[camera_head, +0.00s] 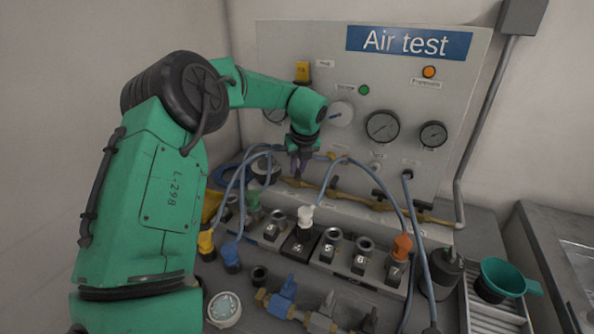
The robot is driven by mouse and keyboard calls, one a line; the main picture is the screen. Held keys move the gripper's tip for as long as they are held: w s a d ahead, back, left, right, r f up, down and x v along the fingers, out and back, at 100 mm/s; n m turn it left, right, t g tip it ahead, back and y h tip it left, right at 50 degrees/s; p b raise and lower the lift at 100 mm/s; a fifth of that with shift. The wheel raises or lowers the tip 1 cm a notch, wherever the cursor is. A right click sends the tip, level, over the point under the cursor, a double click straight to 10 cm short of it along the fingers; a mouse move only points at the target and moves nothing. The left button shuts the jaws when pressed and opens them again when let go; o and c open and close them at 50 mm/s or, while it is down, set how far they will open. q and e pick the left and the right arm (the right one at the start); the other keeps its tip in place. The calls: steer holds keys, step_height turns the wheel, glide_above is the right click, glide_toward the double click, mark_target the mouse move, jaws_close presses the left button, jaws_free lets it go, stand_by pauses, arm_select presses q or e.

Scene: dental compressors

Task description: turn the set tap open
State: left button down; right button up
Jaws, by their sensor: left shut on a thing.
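My left gripper (300,166) points down in front of the panel, at the left end of a brass pipe (350,194). It is shut on what seems to be a tap at that end; the fingers hide most of the tap, and I cannot tell how its handle is turned. Dark tap handles (387,199) show farther right along the pipe. My right gripper is not in view.
Upright grey panel (290,50) with gauges (382,126) stands behind. Blue hoses (385,178) arch in front of the pipe to a row of numbered sockets (331,243).

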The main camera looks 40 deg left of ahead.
arm_select(q)
steer(key=shift+w+f+n+g, duration=0.1)
steer(key=shift+n+g, duration=0.2)
steer(key=shift+n, duration=0.6)
steer(key=shift+d+n+g, duration=0.1)
steer(key=shift+n+g, duration=0.3)
steer(key=shift+n, duration=0.6)
steer(key=n+p, duration=0.1)
steer(key=n+g+p, duration=0.1)
steer(key=n, duration=0.1)
steer(key=shift+w+r, duration=0.2)
steer(key=shift+r, duration=0.05)
steer(key=shift+f+n+g+p, duration=0.15)
steer(key=shift+n+g+p, duration=0.25)
steer(key=shift+n+p, duration=0.35)
steer(key=shift+w, duration=0.1)
steer(key=c, duration=0.8)
jaws_free()
steer(key=shift+c, duration=0.2)
